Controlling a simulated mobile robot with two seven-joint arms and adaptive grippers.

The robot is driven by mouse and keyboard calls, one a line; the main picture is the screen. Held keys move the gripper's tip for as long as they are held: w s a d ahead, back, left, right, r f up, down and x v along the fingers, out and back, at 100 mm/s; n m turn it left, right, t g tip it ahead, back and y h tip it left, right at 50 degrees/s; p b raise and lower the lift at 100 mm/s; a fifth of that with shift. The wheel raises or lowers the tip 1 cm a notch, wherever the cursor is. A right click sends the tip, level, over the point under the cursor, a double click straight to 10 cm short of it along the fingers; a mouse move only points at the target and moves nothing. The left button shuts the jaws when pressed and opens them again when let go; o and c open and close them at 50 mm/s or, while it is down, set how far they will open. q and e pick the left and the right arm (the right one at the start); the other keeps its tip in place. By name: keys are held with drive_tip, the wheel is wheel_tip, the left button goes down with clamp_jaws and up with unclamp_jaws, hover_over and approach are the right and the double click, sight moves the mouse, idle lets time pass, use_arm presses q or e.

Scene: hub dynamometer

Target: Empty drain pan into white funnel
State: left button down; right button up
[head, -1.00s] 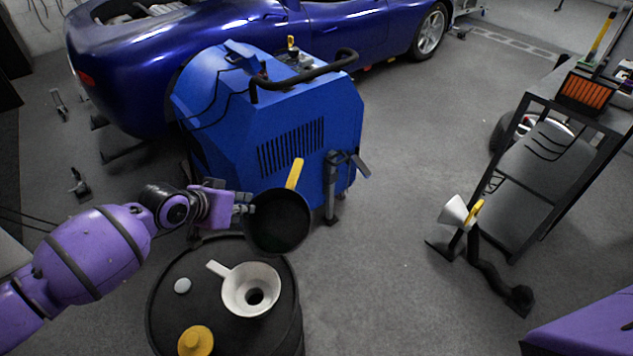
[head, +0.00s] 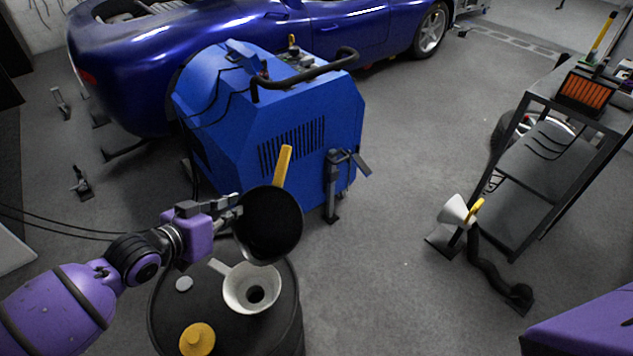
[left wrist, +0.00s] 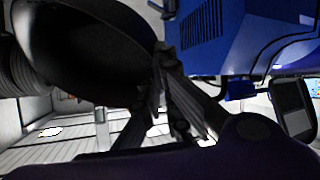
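The black drain pan (head: 270,224) with a yellow handle (head: 283,165) is held in the air by my left gripper (head: 235,208), which is shut on its left rim. The pan is tilted, its dark inside facing my head camera, and its lower edge overlaps the back of the funnel in the head view. The white funnel (head: 240,296) sits upright on the black drum (head: 290,325). In the left wrist view the pan (left wrist: 85,50) fills the upper left, with the fingers at its rim. I cannot see whether liquid is in it. My right gripper is out of view.
A yellow cap (head: 197,339) and a small grey cap (head: 184,284) are on the drum top. A blue machine (head: 290,125) stands close behind the pan. Another white funnel (head: 455,211) on a stand is at right, beside a shelf (head: 540,165). The floor between is clear.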

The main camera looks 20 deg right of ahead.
use_arm(q)
drive_tip(key=shift+s+a, duration=0.1)
drive_tip(key=shift+s, duration=0.05)
drive_tip(key=shift+s+a+t+h+b, duration=0.6)
drive_tip(key=shift+s+b, duration=0.3)
drive_tip(key=shift+b, duration=0.5)
drive_tip(key=shift+s+a+t+h+b, duration=0.5)
drive_tip(key=shift+s+a+b, duration=0.3)
drive_tip(key=shift+b, duration=0.55)
drive_tip(key=shift+s+r, duration=0.1)
drive_tip(key=shift+s, duration=0.05)
drive_tip(key=shift+b, duration=0.35)
